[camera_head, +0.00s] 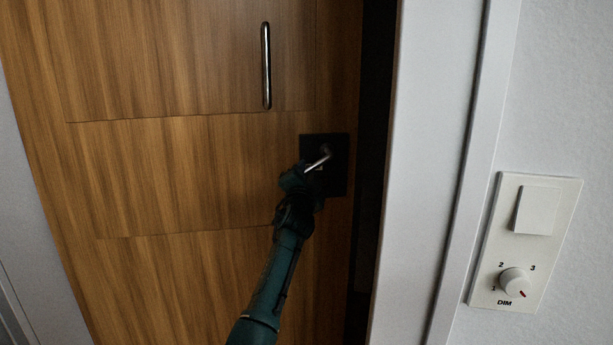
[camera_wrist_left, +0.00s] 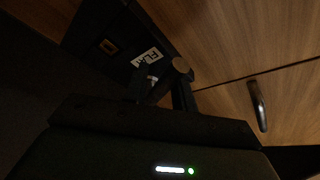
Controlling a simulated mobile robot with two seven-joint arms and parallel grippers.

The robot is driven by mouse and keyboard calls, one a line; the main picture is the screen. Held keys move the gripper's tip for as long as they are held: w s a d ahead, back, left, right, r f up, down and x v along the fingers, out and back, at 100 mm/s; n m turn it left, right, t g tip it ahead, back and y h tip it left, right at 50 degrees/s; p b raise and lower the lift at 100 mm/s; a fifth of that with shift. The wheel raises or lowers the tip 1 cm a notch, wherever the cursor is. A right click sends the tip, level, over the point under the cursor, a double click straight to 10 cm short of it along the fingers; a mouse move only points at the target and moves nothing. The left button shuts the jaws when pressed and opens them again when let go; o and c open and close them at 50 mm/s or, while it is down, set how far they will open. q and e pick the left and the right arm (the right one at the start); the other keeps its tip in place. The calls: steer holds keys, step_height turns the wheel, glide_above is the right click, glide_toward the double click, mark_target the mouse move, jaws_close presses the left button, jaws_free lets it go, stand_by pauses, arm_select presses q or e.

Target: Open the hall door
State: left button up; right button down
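The hall door (camera_head: 190,170) is a wooden panel filling the left of the head view. A metal lever (camera_head: 319,161) sits on a black plate (camera_head: 338,180) near the door's right edge, its left end slanting down. My left gripper (camera_head: 300,178) is at the lever's left end. In the left wrist view, my left gripper's dark fingers (camera_wrist_left: 162,88) are apart, with the round-ended lever (camera_wrist_left: 182,66) at them. The plate with a white label (camera_wrist_left: 147,58) is just beyond. It is too dark to tell whether the fingers press on the lever. My right gripper is not in view.
A vertical metal pull bar (camera_head: 266,65) is higher on the door and also shows in the left wrist view (camera_wrist_left: 258,106). A dark strip (camera_head: 376,130) lies between door edge and white frame (camera_head: 430,150). A switch and dimmer panel (camera_head: 505,250) is on the right wall.

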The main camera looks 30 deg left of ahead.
arm_select(q)
steer(key=shift+o, duration=0.7)
steer(key=shift+d+f, duration=0.1)
steer(key=shift+f, duration=0.25)
steer(key=p+v, duration=0.1)
steer(key=v, duration=1.2)
steer(key=shift+r+p, duration=0.2)
steer(key=shift+p, duration=0.1)
